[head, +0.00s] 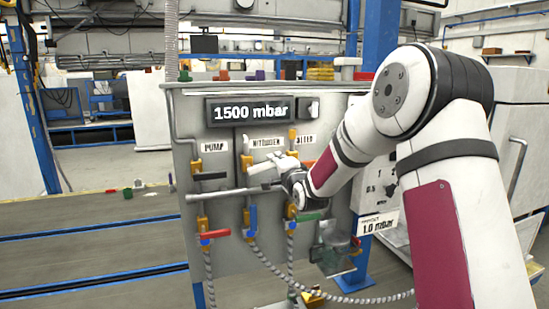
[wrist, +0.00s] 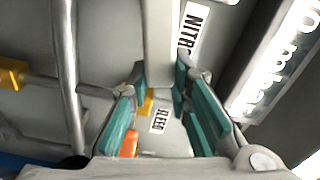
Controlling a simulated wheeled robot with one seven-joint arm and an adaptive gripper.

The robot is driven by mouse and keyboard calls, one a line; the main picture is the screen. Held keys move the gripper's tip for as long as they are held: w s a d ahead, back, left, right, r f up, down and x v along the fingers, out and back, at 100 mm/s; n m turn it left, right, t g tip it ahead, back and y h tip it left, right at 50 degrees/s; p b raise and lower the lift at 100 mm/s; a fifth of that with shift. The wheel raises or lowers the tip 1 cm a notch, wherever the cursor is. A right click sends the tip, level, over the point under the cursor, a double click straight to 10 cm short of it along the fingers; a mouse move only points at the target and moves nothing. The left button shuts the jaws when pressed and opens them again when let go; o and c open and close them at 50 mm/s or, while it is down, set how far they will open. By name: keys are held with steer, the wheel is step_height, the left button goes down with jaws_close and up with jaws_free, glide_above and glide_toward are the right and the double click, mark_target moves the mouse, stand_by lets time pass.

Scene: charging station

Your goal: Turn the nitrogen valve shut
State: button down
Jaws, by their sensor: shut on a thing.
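The grey panel (head: 227,270) stands ahead, with PUMP, NITROGEN (head: 267,142) and BLEED labels over its pipe columns. My gripper (head: 268,166) is at the panel just below the NITROGEN label. In the wrist view, my gripper (wrist: 161,85) has its teal pads on both sides of a white bar (wrist: 159,42), shut on it. The bar appears to be the nitrogen valve handle, beside the NITROGEN label. The valve's body and the handle's exact angle are largely hidden by the gripper.
The display (head: 250,111) reads 1500 mbar. Close by are a black pump handle (head: 209,176), a red handle (head: 214,234), a blue handle (head: 253,216) and a green handle (head: 308,217). A horizontal pipe (head: 215,194) crosses below the gripper. Hoses hang beneath.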

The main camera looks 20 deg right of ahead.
steer(key=shift+d+f+m, duration=0.15)
steer(key=shift+f+m, duration=0.9)
steer(key=shift+m, duration=0.35)
steer(key=c, duration=1.4)
jaws_free()
steer(key=shift+c, duration=0.2)
steer(key=s, duration=1.2)
